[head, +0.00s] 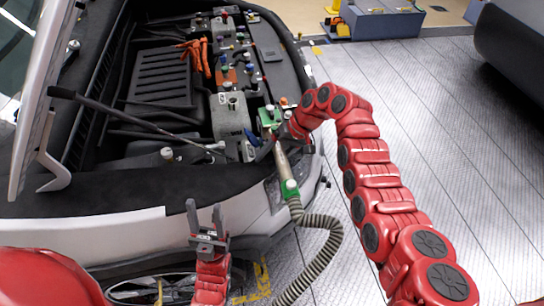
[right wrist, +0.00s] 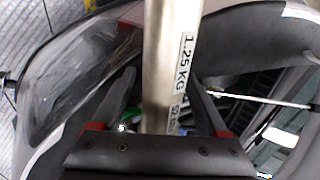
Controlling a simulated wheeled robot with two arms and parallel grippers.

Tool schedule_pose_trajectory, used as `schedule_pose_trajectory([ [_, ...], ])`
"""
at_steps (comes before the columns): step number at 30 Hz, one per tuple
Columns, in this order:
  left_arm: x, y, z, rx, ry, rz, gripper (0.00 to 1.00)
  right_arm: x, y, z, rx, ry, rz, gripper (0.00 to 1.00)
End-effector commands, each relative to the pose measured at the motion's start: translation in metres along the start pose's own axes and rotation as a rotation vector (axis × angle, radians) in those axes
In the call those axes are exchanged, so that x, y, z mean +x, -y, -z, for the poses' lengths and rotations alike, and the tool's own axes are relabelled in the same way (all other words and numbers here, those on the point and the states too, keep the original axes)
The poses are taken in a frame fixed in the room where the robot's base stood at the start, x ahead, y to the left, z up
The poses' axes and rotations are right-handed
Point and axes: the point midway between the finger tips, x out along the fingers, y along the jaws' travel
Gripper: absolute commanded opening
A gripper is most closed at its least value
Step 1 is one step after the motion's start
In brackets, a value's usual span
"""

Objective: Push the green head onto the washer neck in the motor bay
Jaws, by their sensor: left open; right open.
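A metal lance (head: 282,161) with a green collar (head: 290,188) leans upright at the bay's front edge. A ribbed hose (head: 328,240) trails from its lower end. My right gripper (head: 277,134) is at its upper end; its fingers are small and partly hidden. In the right wrist view the tube (right wrist: 172,50), labelled 1.25 KG, passes between the open fingers (right wrist: 163,100), with gaps on both sides. A green part (head: 269,116) shows just beyond my right gripper; whether it is the green head is unclear. I cannot single out the washer neck. My left gripper (head: 208,232) is open and empty.
The motor bay (head: 160,85) is open, with a raised hood (head: 42,95) at left and a thin rod (head: 130,120) crossing it. Orange cables (head: 200,55) and coloured caps crowd its right side. The front bumper (head: 120,235) is near my left gripper.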

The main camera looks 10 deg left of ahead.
Motion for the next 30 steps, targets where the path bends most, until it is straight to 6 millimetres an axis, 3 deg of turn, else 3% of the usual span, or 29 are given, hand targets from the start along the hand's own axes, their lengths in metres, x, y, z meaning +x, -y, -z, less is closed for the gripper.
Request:
schedule_pose_trajectory([
  [5, -0.004, 0.000, -0.001, 0.000, 0.000, 0.000, 0.50, -0.005, -0.002, 0.001, 0.001, -0.003, -0.001, 0.77],
  [8, -0.010, -0.001, -0.002, 0.000, 0.000, 0.000, 0.50, -0.019, -0.002, 0.001, 0.000, -0.003, 0.000, 0.77],
  [21, -0.040, -0.002, -0.007, 0.000, 0.000, 0.000, 0.50, -0.124, -0.002, 0.001, 0.000, -0.002, -0.002, 0.77],
  [30, -0.049, -0.002, -0.008, 0.000, 0.000, 0.000, 0.50, -0.161, -0.002, 0.001, 0.002, 0.001, -0.005, 0.77],
])
